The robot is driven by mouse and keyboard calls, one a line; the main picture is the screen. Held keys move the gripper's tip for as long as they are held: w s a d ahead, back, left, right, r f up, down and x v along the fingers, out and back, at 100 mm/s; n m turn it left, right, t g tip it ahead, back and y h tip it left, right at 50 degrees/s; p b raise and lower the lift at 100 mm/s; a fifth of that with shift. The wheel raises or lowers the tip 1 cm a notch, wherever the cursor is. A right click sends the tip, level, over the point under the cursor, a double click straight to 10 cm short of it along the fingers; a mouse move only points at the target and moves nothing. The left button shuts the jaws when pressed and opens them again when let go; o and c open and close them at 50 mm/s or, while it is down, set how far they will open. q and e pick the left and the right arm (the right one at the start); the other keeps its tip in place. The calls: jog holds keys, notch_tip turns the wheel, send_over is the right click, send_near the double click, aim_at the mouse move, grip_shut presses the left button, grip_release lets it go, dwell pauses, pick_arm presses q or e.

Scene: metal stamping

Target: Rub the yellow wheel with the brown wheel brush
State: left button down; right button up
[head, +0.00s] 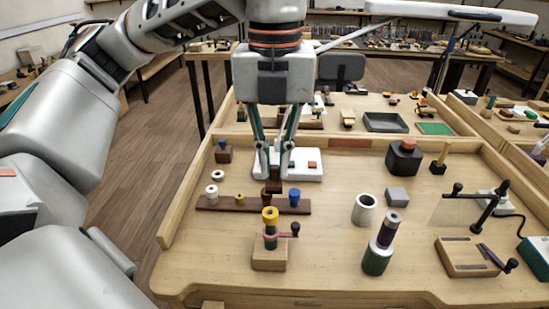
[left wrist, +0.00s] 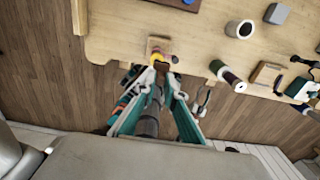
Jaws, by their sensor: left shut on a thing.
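The yellow wheel (head: 270,213) sits upright on a dark green post in a small vise with a magenta part, mounted on a wooden block (head: 268,256). My left gripper (head: 273,176) points down just behind and above the wheel in the head view. It is shut on the brown wheel brush (head: 273,186), whose lower end shows below the fingertips. In the left wrist view the brush (left wrist: 162,68) is between the fingertips, close to the yellow wheel (left wrist: 155,58). I cannot tell whether they touch. My right gripper is in neither view.
A white cup (head: 364,209) and a green-based cylinder (head: 377,258) stand to the right. A fixture with a black handle (head: 468,257) is further right. The front left of the table is clear.

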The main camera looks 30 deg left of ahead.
aim_at(268, 182)
pick_arm(q)
jog(key=shift+f+b, duration=0.55)
notch_tip(268, 182, down, 4)
jog(key=b, duration=0.3)
jog(key=shift+a+f, duration=0.15)
jog(key=shift+s+a, duration=0.2)
jog(key=shift+a, duration=0.1)
jog(key=shift+s+a+r, duration=0.2)
jog(key=shift+s+a, duration=0.05)
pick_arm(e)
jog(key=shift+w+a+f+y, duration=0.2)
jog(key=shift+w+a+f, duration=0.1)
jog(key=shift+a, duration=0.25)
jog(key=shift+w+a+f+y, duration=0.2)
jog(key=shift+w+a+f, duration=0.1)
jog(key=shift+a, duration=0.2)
pick_arm(q)
jog(key=shift+f+b, duration=0.55)
jog(key=shift+f, duration=0.2)
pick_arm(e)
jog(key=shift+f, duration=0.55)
